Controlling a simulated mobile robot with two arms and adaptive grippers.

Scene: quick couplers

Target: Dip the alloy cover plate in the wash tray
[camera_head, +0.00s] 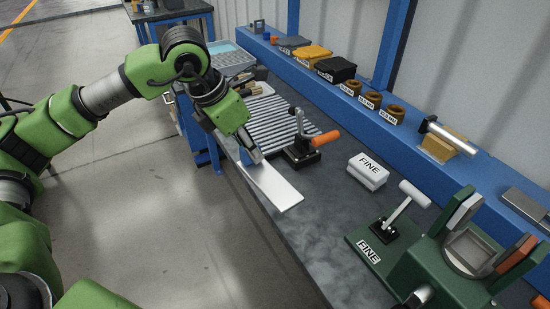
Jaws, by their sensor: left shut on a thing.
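The alloy cover plate (273,187) is a flat, pale, long plate near the front edge of the bench, left of the middle. My left gripper (252,156) is shut on its far end. I cannot tell whether the plate touches the bench or hangs just above it. A pale blue, shallow tray (250,62), which looks like the wash tray, stands farther back, beyond the gripper; my arm partly hides it. My right gripper is out of view.
A ribbed grey rack (283,116) and a clamp with an orange handle (325,138) stand close behind the plate. A blue shelf (345,107) with small parts runs behind.

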